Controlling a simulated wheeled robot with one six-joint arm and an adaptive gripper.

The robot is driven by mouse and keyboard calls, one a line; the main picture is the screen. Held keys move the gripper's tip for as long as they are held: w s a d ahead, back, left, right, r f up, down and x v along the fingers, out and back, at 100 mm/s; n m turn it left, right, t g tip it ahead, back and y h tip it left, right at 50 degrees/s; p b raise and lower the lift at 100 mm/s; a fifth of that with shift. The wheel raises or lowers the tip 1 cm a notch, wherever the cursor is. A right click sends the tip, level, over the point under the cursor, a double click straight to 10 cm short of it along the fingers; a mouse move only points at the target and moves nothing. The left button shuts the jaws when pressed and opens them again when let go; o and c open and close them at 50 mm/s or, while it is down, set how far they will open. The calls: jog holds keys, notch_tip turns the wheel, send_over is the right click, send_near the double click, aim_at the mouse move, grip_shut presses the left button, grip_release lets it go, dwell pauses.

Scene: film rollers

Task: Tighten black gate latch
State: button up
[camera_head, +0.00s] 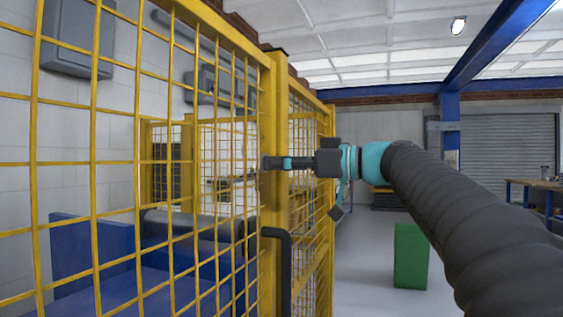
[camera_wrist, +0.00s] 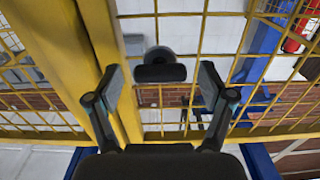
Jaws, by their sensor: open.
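The black gate latch (camera_wrist: 160,70) shows in the wrist view as a dark bar with a round part behind it, against the yellow mesh. In the head view the latch (camera_head: 271,163) sits on the yellow gate post (camera_head: 272,120). My gripper (camera_head: 291,163) comes in from the right at latch height, its fingers close to the latch. In the wrist view my gripper (camera_wrist: 162,76) is open, with one finger on each side of the latch and visible gaps between. I cannot tell how far the latch lies ahead of the fingertips.
A black pull handle (camera_head: 280,270) is on the post below the latch. Yellow mesh fence (camera_head: 95,180) fills the left, with a blue machine and dark roller (camera_head: 185,226) behind it. A green box (camera_head: 411,256) stands on the open grey floor at right.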

jog(key=shift+c, duration=0.2)
jog(key=c, duration=1.1)
jog(key=shift+m, duration=0.4)
jog(key=shift+m+p, duration=1.2)
jog(key=shift+m, duration=6.9)
